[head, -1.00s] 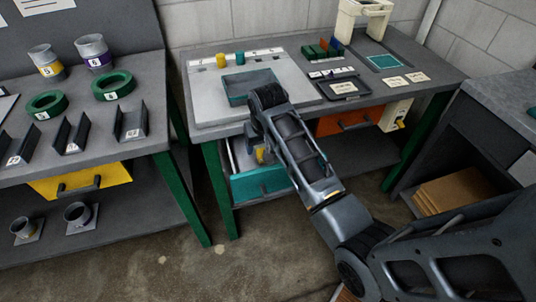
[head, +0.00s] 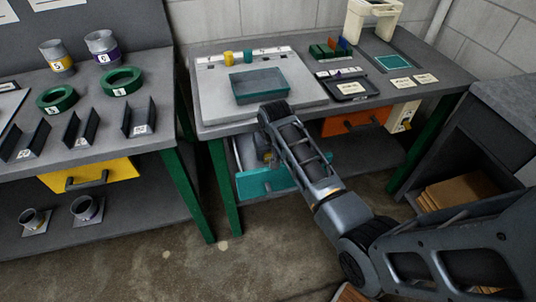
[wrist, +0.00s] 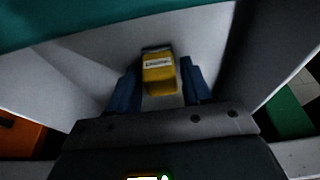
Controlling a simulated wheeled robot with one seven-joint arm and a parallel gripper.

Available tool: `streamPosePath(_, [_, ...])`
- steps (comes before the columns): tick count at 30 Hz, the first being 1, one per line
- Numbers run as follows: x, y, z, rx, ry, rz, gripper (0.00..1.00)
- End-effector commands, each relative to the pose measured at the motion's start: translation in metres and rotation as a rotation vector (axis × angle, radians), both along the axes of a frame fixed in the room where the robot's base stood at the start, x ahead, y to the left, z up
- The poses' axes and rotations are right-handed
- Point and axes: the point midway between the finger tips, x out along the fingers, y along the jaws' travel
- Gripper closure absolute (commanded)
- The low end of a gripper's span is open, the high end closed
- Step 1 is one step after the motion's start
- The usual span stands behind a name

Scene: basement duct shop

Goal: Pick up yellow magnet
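The yellow magnet (wrist: 158,75), a small block with a white label and a dark far end, lies in the open teal-fronted drawer (head: 268,182) under the middle bench. My gripper (wrist: 160,88) reaches down into the drawer. Its two blue fingers are apart, one on each side of the magnet, with a narrow gap showing on the right. Contact on the left side is hard to tell. In the head view my arm covers most of the drawer inside, and the magnet is not clearly visible.
The bench top (head: 220,122) is above the drawer, with a teal tray (head: 260,86), a yellow cylinder (head: 228,58) and a black tray (head: 351,89) on it. A closed orange drawer (head: 355,122) is to the right. Pale drawer walls stand close around my gripper.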

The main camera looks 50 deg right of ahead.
Motion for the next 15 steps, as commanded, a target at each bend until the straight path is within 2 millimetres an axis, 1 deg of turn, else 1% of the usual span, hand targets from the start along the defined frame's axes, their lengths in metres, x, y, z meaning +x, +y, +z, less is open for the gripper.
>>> streamPosePath(1, [-0.0001, 0.0001, 0.0, 0.0, 0.0, 0.0, 0.56])
streamPosePath(9, [-0.0002, 0.0001, 0.0, 0.0, 0.0, 0.0, 0.82])
streamPosePath(12, [0.0, 0.0001, 0.0002, 0.0, 0.0, 0.0, 0.9])
streamPosePath(15, [0.0, 0.0001, 0.0002, 0.0, 0.0, 0.0, 0.9])
